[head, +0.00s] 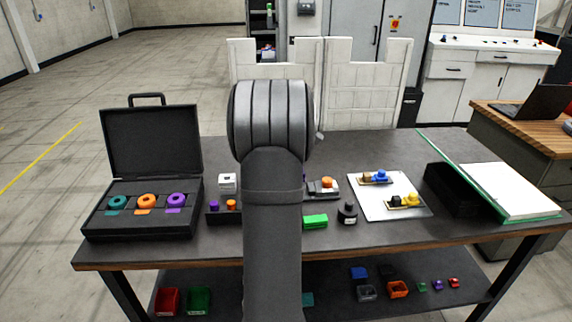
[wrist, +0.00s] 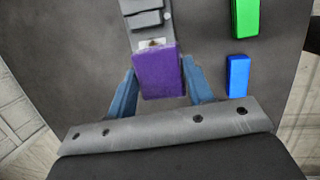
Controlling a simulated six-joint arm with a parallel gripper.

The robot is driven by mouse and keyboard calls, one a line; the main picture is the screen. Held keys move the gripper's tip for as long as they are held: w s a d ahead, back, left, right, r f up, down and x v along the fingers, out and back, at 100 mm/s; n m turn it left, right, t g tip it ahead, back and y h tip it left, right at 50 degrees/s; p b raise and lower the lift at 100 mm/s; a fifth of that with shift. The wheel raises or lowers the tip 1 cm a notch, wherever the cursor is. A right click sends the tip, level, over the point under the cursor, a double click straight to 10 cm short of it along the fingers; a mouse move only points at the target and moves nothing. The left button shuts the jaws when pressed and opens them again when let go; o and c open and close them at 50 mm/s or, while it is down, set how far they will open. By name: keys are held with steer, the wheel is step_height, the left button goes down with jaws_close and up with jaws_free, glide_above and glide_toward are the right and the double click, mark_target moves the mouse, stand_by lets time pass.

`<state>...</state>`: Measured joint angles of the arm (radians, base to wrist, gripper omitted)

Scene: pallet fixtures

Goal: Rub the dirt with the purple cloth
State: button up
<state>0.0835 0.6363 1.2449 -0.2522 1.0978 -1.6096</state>
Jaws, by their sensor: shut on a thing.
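The purple cloth (wrist: 158,75) is a block-like piece held between the two blue fingers of my gripper (wrist: 160,66) in the wrist view. My gripper is shut on it. Just beyond the cloth's far edge is a small brown dirt mark (wrist: 152,43) on a white patch of a grey fixture (wrist: 143,20). The cloth partly covers the white patch; I cannot tell whether it touches it. In the head view my arm hides the gripper, the cloth and the dirt.
A green block (wrist: 245,18) and a blue block (wrist: 237,76) lie right of the cloth. In the head view, a black case (head: 140,222) with coloured rings stands at left. A white board (head: 372,207), a black knobbed weight (head: 347,214) and a green-edged folder (head: 510,195) are at right.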

steer(key=shift+f, duration=3.8)
steer(key=shift+w+f, duration=0.15)
steer(key=shift+w, duration=0.4)
steer(key=shift+w+f, duration=0.15)
steer(key=shift+w, duration=0.35)
steer(key=shift+w+r, duration=0.1)
steer(key=shift+w, duration=1.8)
steer(key=shift+s, duration=3.05)
steer(key=shift+w+r, duration=0.1)
steer(key=shift+r, duration=3.9)
steer(key=shift+f, duration=0.1)
